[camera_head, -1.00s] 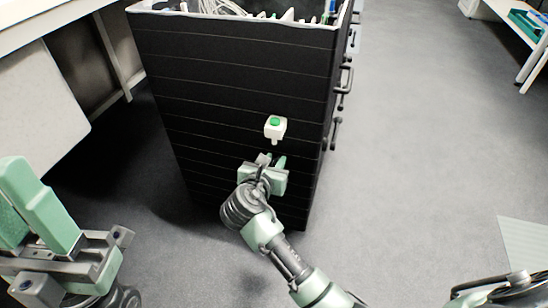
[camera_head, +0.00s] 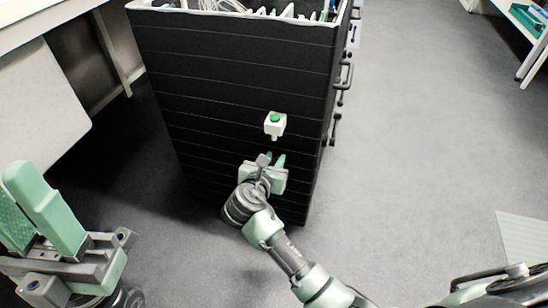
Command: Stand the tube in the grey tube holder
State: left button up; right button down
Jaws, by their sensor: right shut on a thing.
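My right gripper (camera_head: 270,160) is in front of the black cabinet and shut, with its fingers pointing up and away. Just above its fingertips is a small white block with a green round top (camera_head: 274,124) and a short white stub below. It looks like the capped end of the tube, but the part between it and the fingers cannot be made out against the black. I cannot make out a grey tube holder.
The tall black cabinet (camera_head: 225,75) stands in the middle, with handles on its right side and cables and small items on top. A white table (camera_head: 45,25) is at the upper left. A shelf with a teal tray (camera_head: 524,18) is at the upper right. Grey floor (camera_head: 420,130) is open on the right.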

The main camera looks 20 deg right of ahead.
jog(key=shift+f, duration=0.1)
jog(key=c, duration=1.1)
grip_release()
